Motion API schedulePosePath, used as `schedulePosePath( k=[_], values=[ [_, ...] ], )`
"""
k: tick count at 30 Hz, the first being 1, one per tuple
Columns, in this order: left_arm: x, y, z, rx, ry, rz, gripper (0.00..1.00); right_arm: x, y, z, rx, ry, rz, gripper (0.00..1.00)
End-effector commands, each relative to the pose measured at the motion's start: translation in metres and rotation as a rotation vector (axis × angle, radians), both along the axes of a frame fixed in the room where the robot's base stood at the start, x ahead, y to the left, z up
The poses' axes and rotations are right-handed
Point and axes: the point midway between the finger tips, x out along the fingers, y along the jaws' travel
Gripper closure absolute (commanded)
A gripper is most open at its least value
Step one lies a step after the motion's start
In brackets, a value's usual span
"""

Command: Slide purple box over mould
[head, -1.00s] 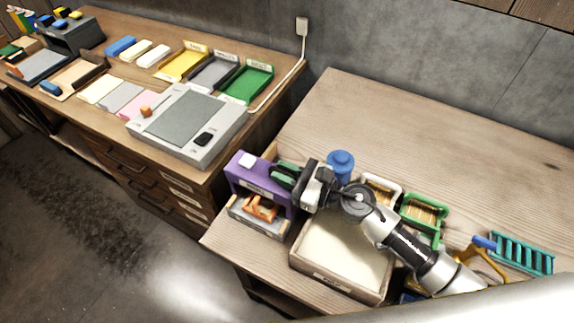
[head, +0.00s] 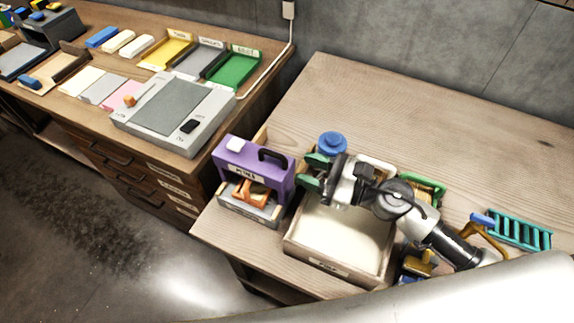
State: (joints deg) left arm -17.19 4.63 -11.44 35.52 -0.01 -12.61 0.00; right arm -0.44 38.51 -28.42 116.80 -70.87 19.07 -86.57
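My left gripper is out of view.
A cream-filled wooden tray (head: 340,235) lies below my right arm. A blue round-topped item (head: 332,143) stands behind the gripper. A green tray (head: 430,187) and a teal rack (head: 520,230) lie to the right. The table's back is clear.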

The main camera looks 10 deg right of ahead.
Motion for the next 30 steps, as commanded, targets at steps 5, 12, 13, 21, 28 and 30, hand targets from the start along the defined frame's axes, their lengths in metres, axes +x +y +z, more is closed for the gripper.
schedulePosePath(
  k=[5,12,13,21,28,30],
  values=[
    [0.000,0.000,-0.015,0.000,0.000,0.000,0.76,-0.013,-0.019,-0.003,-0.002,0.000,0.001,0.61],
    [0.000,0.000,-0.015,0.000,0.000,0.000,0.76,-0.016,-0.023,0.001,0.000,-0.001,0.001,0.61],
    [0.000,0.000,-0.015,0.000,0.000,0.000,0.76,-0.016,-0.024,0.001,0.000,-0.001,0.001,0.61],
    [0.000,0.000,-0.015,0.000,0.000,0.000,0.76,-0.016,-0.023,0.001,0.000,-0.001,0.001,0.61],
    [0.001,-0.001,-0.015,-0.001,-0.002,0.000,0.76,-0.016,-0.023,0.000,0.001,0.000,0.001,0.61],
    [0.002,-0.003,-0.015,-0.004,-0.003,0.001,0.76,-0.016,-0.023,0.000,0.001,0.000,0.001,0.61]
  ],
)
